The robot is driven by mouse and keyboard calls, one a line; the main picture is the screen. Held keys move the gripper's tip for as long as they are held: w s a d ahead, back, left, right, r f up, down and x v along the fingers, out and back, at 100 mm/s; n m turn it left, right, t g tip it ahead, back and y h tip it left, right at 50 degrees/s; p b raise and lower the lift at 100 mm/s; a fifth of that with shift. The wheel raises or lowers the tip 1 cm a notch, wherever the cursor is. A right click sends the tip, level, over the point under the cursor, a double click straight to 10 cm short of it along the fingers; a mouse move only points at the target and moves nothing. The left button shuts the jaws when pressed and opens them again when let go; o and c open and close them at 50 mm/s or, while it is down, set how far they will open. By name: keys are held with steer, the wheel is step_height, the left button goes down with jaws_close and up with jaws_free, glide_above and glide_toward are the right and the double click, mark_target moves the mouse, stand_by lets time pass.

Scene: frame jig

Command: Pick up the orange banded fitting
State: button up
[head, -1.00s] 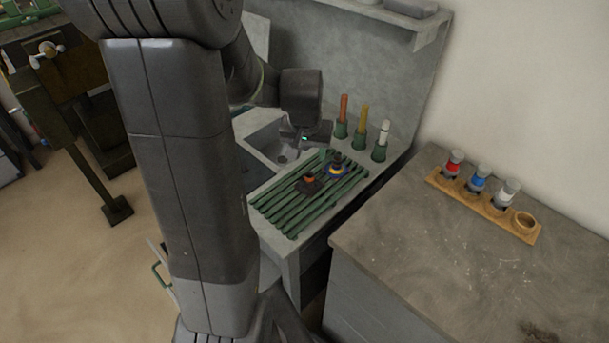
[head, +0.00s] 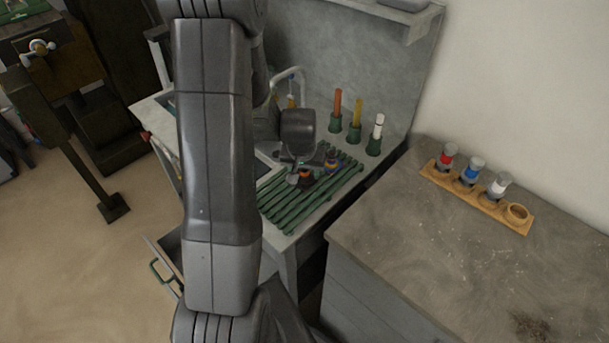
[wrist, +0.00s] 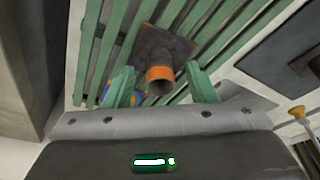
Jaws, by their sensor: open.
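The orange banded fitting (wrist: 160,76) is a dark square plate with a short pipe ringed in orange. It lies on the green slatted rack (head: 290,217), and its orange band also shows in the head view (head: 306,174). My gripper (wrist: 162,88) is open, with its two green fingers on either side of the pipe end in the wrist view. A gap shows between the pipe and each finger, and nothing is held. In the head view my gripper partly covers the fitting. A second fitting with a yellow and blue band (head: 332,166) sits just behind it on the rack.
Green holders with an orange (head: 337,103), a yellow (head: 356,113) and a white (head: 378,126) handle stand behind the rack. On the right bench (head: 420,260), a wooden strip (head: 480,198) holds red, blue and white-topped pieces and an empty ring. A sink basin lies left of the rack.

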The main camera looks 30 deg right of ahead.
steer(key=shift+w+d+f, duration=0.1)
steer(key=shift+f, duration=0.4)
steer(key=shift+c, duration=0.2)
jaws_close()
